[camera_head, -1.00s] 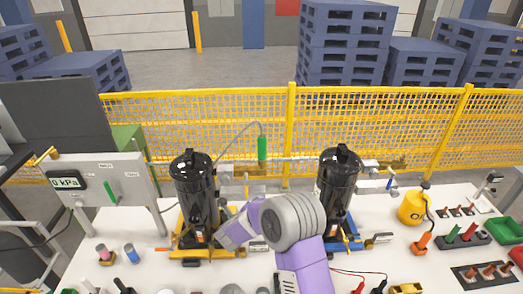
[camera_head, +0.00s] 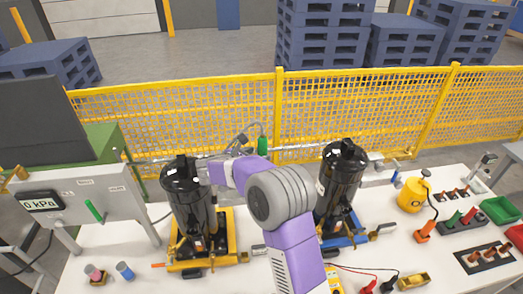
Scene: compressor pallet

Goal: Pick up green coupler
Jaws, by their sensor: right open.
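The green coupler (camera_head: 262,145) hangs upright from a thin curved grey hose behind and between the two black compressors. My right arm rises from the bottom centre, and its gripper (camera_head: 240,139) is just left of the coupler and apart from it in the picture. The gripper is small and partly hidden by my own purple and grey arm links, but it is open and holds nothing that I can see. The lower end of the coupler lies close to my forearm's upper edge. My left gripper is not in view.
The left black compressor (camera_head: 190,207) stands on a yellow base and the right one (camera_head: 341,181) on a blue base. A gauge panel (camera_head: 84,197) reading 0 kPa stands at left. A yellow mesh fence (camera_head: 210,120) runs behind the white table. Small parts crowd the right side.

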